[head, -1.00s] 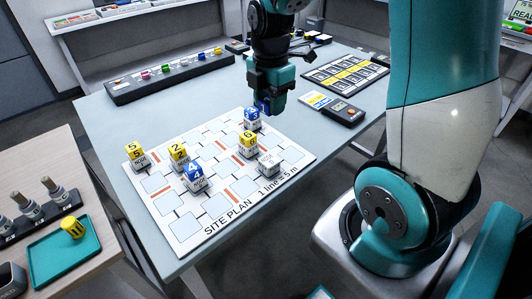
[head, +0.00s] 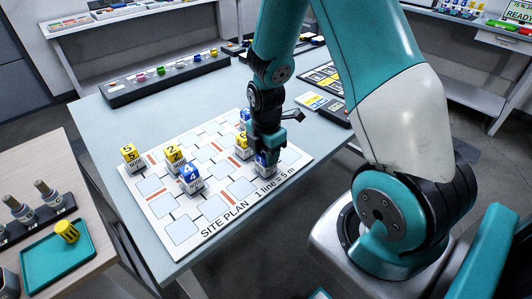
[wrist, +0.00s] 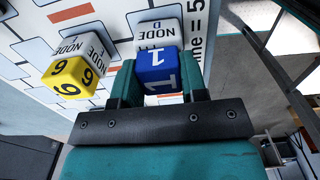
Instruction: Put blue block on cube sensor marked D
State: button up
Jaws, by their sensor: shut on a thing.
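My gripper (wrist: 158,80) is shut on a blue block (wrist: 157,64) marked 1, with a finger on each side of it. The block is right at the top of the white cube sensor (wrist: 158,34), which reads NODE D; they look in contact or nearly so. In the head view my gripper (head: 264,147) is over the right front of the site plan. The blue block (head: 261,158) shows between the jaws, and the cube below is partly hidden by them.
A cube with a yellow block (wrist: 72,77) marked 6 stands close beside NODE D. On the site plan (head: 213,232) are also a blue-topped cube (head: 190,178) marked 4, yellow-topped cubes marked 2 (head: 174,154) and 5 (head: 130,155), and another blue-topped cube (head: 244,115) behind.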

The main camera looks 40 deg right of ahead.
jog(key=o, duration=0.5)
jog(key=shift+f, duration=0.2)
jog(key=shift+c, duration=0.2)
jog(key=o, duration=0.4)
jog(key=shift+o, duration=0.2)
jog(key=shift+r, duration=0.1)
notch_tip(320, 180, up, 12)
jog(key=s+a+r+m+y, duration=0.2)
jog(key=s+a+r+m, duration=0.3)
jog(key=s+a, duration=0.3)
jog(key=s+a+r+m+y, duration=0.2)
jog(key=s+a+r+m, duration=0.4)
jog(key=a, duration=0.6)
jog(key=shift+s+a+r, duration=0.3)
jog(key=shift+s+a, duration=0.1)
jog(key=shift+s, duration=0.75)
